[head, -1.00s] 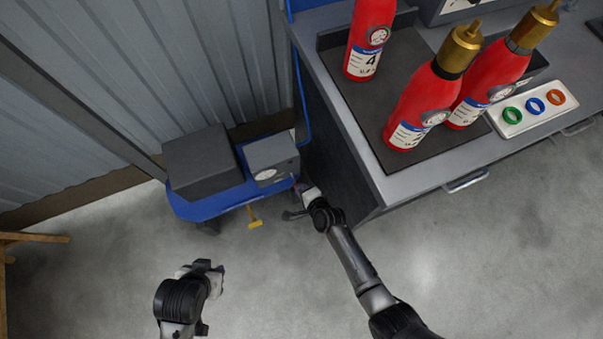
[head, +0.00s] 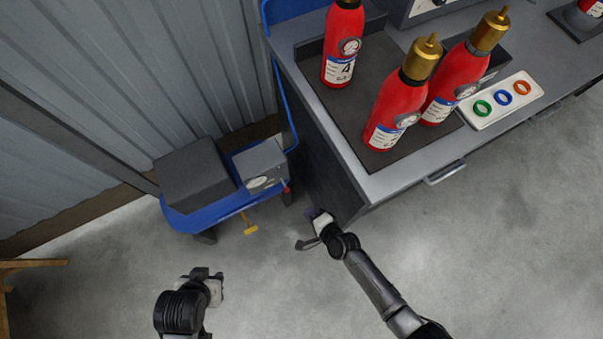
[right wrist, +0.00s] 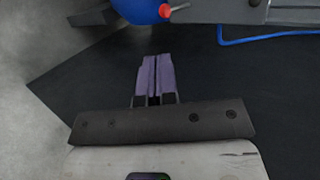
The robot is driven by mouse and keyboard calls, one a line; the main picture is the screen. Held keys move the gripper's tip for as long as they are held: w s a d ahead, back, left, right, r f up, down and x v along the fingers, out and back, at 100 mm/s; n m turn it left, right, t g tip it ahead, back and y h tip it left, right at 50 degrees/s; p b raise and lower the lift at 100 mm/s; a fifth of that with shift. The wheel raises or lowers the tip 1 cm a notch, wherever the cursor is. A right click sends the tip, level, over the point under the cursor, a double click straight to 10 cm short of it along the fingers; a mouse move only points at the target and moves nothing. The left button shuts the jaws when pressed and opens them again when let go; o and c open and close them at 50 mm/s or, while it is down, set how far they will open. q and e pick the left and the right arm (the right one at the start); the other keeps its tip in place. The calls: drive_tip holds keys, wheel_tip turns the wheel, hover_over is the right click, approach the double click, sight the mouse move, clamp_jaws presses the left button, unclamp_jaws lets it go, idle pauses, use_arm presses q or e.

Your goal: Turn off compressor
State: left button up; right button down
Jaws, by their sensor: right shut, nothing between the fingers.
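The compressor is a blue tank unit (head: 215,212) on the floor by the wall, with a dark grey block and a grey box with a gauge (head: 262,167) on top. A small red-tipped part (head: 286,188) shows at its right side, and also in the right wrist view (right wrist: 165,11). A yellow handle (head: 250,228) sticks out in front. My right gripper (head: 313,214) is apart from the compressor, to its lower right. Its purple fingers (right wrist: 154,80) are shut and empty. My left gripper (head: 211,279) is over the floor in front; its fingers are not clear.
A workbench (head: 395,182) stands right of the compressor, its dark side panel close to my right gripper. Red extinguishers (head: 395,118) and a tray with coloured rings (head: 482,112) are on it. A blue hose (head: 284,100) runs down the bench side. The floor in front is open.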

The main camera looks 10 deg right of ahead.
drive_tip(key=s, duration=0.1)
drive_tip(key=s+d, duration=0.2)
drive_tip(key=shift+s+r+p, duration=0.15)
drive_tip(key=shift+r+p, duration=0.2)
drive_tip(key=shift+r, duration=0.05)
idle(0.4)
drive_tip(key=s+d+r+n+g+h+p, duration=0.2)
drive_tip(key=s+d+r+n, duration=0.25)
drive_tip(key=r, duration=0.45)
drive_tip(key=s+d+r+n+g+h+p, duration=0.2)
drive_tip(key=s+d+r+n+g, duration=0.15)
drive_tip(key=r+n, duration=0.35)
drive_tip(key=s+d+r+n+g+h+p, duration=0.15)
drive_tip(key=s+d+r+n, duration=0.3)
drive_tip(key=r, duration=0.55)
wheel_tip(320, 180, up, 37)
drive_tip(key=m+p, duration=0.1)
drive_tip(key=p, duration=3.7)
drive_tip(key=shift+d+f, duration=0.15)
drive_tip(key=shift+d, duration=0.15)
